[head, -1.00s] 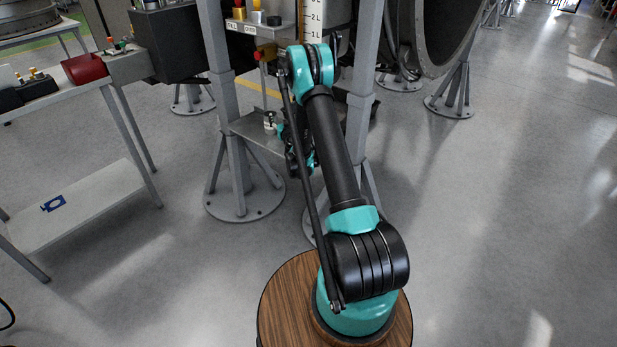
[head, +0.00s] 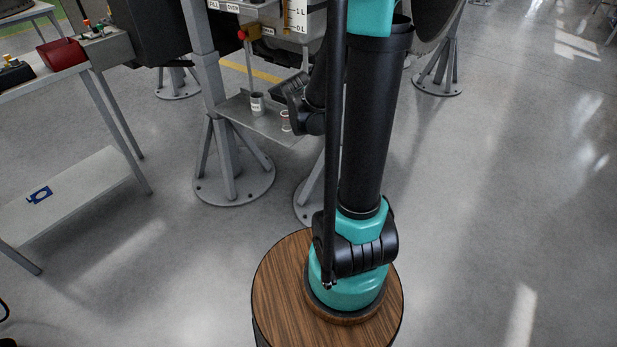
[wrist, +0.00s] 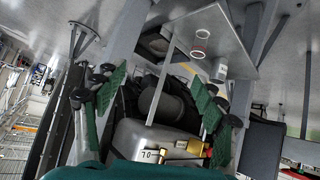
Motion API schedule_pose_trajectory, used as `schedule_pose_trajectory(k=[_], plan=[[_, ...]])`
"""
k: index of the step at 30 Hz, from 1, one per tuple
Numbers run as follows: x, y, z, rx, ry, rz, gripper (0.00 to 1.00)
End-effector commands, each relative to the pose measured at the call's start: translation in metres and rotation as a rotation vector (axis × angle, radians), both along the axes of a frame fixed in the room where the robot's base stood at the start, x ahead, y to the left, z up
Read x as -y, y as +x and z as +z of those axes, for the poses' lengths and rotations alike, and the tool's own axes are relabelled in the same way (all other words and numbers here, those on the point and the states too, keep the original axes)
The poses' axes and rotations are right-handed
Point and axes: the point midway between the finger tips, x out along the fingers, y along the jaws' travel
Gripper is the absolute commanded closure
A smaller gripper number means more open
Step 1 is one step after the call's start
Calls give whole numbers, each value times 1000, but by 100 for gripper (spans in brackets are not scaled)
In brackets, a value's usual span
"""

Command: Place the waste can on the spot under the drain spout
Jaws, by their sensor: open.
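A small pale can with a dark label (head: 257,103) stands upright on the grey shelf (head: 235,107), close below the thin drain pipe (head: 249,70) with its red-topped brass valve (head: 243,34). I cannot read the label. It also shows in the wrist view (wrist: 221,70). A second small, clear-looking container with a reddish band (head: 286,121) stands to its right. My gripper (wrist: 158,98) is open and empty, its green pads wide apart; the shelf and both containers lie beyond it. In the head view the black gripper is partly hidden by my arm. I cannot make out a marked spot.
Grey stand posts (head: 208,75) flank the shelf. A tank with a level scale (head: 299,17) hangs above it. A workbench (head: 60,75) with a red bin (head: 62,54) stands at left. The floor at right is open.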

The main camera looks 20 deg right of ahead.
Motion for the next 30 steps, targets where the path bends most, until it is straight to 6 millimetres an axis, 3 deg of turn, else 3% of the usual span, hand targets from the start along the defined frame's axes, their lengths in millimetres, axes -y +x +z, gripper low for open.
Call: schedule_pose_trajectory(k=[1, 9, 12, 15, 19, 27, 30], plan=[[-5, -27, -4, -48, 15, 12, 30], [-45, -158, -41, -311, 121, 152, 30], [-60, -197, -54, -382, 160, 212, 30], [-72, -224, -63, -429, 188, 261, 30], [-80, -241, -68, -460, 205, 295, 30], [-82, -243, -69, -466, 209, 303, 30], [-82, -243, -69, -465, 208, 302, 42]])
